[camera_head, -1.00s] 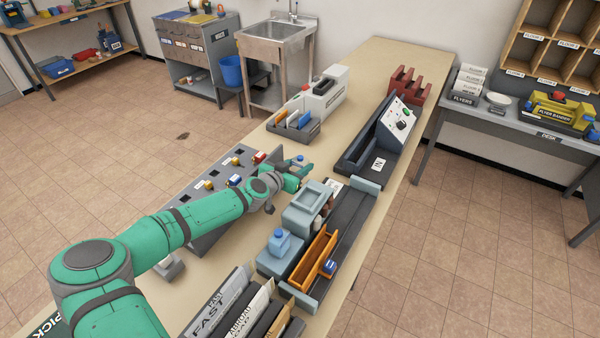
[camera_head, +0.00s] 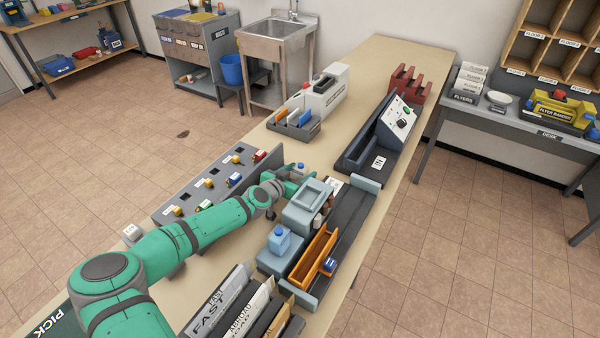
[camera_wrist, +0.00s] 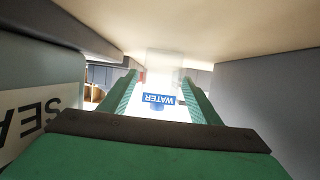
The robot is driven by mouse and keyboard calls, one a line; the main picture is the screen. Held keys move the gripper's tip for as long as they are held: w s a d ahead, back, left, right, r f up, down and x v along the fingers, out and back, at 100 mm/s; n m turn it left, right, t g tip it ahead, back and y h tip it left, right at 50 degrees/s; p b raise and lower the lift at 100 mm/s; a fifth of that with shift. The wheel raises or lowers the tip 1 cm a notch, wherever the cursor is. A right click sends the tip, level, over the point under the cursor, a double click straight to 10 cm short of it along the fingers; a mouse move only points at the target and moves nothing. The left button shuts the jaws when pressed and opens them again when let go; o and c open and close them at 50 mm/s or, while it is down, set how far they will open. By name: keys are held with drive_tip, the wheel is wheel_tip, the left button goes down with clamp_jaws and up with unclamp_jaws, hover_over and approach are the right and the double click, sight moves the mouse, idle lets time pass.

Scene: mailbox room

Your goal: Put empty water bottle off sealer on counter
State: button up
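The clear water bottle (camera_wrist: 157,99), with a blue "WATER" label and blue cap, appears upside down between my fingers in the wrist view. Its blue cap also shows in the head view (camera_head: 300,166), beyond the sealer. Its base seems to meet the counter (camera_wrist: 215,30). My gripper (camera_wrist: 160,85) has its green fingers either side of the bottle, with small gaps showing, so it looks open. It is low over the counter (camera_head: 350,112), beside the grey-blue sealer (camera_head: 303,213), whose "SEA" lettering (camera_wrist: 25,115) shows in the wrist view. In the head view the bottle's lower body is hidden.
A slanted grey panel with switches (camera_head: 218,180) stands left of my gripper, leaving a narrow gap to the sealer. A file holder (camera_head: 293,124) stands behind. The far counter has clear room.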

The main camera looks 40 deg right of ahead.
drive_tip(key=shift+r, duration=0.3)
drive_tip(key=v, duration=1.2)
drive_tip(key=shift+f, duration=0.1)
drive_tip(key=shift+w, duration=0.1)
